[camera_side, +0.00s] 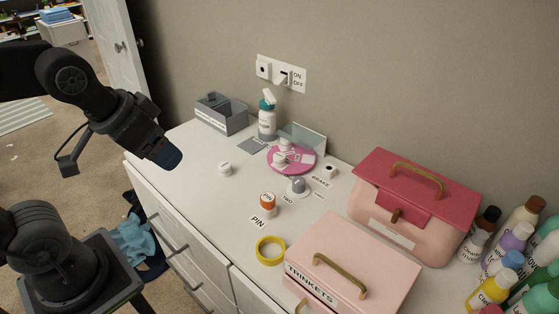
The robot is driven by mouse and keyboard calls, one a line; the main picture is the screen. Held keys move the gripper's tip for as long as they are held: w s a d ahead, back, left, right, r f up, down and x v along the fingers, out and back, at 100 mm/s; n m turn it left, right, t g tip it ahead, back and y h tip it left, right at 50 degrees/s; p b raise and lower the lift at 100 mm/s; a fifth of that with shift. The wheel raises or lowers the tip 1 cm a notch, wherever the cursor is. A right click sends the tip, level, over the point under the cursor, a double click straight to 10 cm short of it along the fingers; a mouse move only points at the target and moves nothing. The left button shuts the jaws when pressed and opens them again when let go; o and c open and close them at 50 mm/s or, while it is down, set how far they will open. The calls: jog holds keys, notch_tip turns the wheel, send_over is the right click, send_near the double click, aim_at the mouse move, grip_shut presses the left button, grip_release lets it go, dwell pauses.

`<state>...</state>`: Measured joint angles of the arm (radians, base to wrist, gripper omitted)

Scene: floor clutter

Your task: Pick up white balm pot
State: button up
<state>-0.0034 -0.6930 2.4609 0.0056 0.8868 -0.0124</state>
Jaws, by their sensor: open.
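A small, low white pot (225,169), which looks like the balm pot, sits on the white dresser top (195,180) near its left part. Its label is too small to read. My gripper (172,160) is above the left edge of the dresser, up and to the left of the pot and apart from it. It is open, and I see nothing held in it. The fingers are dark and partly merge in the picture.
A pink round tray (303,165) with small white items stands right of the pot. Nearby are a spray bottle (267,120), grey box (221,114), orange-and-white bottle (267,204), yellow tape ring (270,251) and pink boxes (352,262). Room around the pot is clear.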

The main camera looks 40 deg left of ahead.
jog(key=w+a+n, duration=0.1)
jog(key=w+a, duration=0.1)
jog(key=w, duration=1)
jog(key=n+g+y, duration=0.1)
jog(key=n, duration=0.1)
send_over(279, 156)
jog(key=s+d, duration=0.2)
jog(key=s, duration=0.3)
notch_tip(279, 156, down, 14)
jog(key=x, duration=0.9)
jog(key=shift+s+a, duration=0.2)
jog(key=shift+a, duration=0.1)
jog(key=shift+x, duration=3)
jog(key=shift+s, duration=0.15)
jog(key=c, duration=1)
